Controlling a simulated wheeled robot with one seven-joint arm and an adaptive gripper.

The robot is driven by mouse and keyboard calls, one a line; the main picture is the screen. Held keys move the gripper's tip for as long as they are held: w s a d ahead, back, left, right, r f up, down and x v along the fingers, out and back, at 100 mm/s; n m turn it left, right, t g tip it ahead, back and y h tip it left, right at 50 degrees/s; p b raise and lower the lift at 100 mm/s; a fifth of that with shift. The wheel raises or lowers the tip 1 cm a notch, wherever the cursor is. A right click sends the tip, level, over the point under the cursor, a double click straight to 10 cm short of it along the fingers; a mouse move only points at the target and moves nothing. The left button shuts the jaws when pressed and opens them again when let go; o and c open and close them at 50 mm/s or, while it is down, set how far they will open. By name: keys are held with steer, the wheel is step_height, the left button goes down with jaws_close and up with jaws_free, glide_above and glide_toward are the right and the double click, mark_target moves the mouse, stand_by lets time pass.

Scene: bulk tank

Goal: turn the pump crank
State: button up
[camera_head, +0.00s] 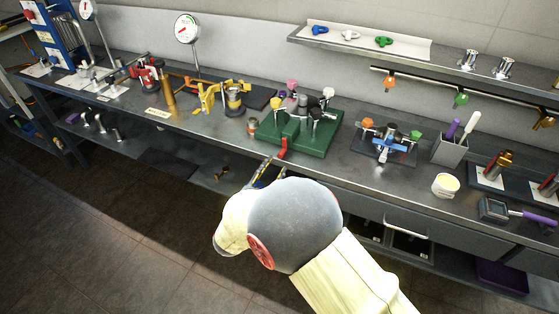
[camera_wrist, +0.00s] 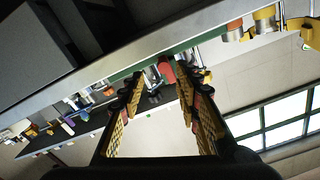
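A red handle (camera_head: 282,150) sticks out from the front of a green-based unit (camera_head: 318,142) on the bench and overhangs the bench edge; it looks like the pump crank. The unit carries several metal fittings with coloured knobs. My gripper (camera_head: 266,170) is just in front of the bench edge, below and left of the red handle, partly hidden by my own wrist. In the wrist view my gripper (camera_wrist: 163,82) is open with nothing between its fingers. The red handle (camera_wrist: 167,73) shows between and beyond the fingertips, apart from them as far as I can tell.
A blue valve assembly (camera_head: 385,140) stands right of the green unit, with a grey bin (camera_head: 449,150) and white cup (camera_head: 445,185) beyond. A yellow clamp (camera_head: 207,98) and brass cylinder (camera_head: 168,98) stand left. The bench's front edge is close to my gripper.

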steer(key=shift+v, duration=2.75)
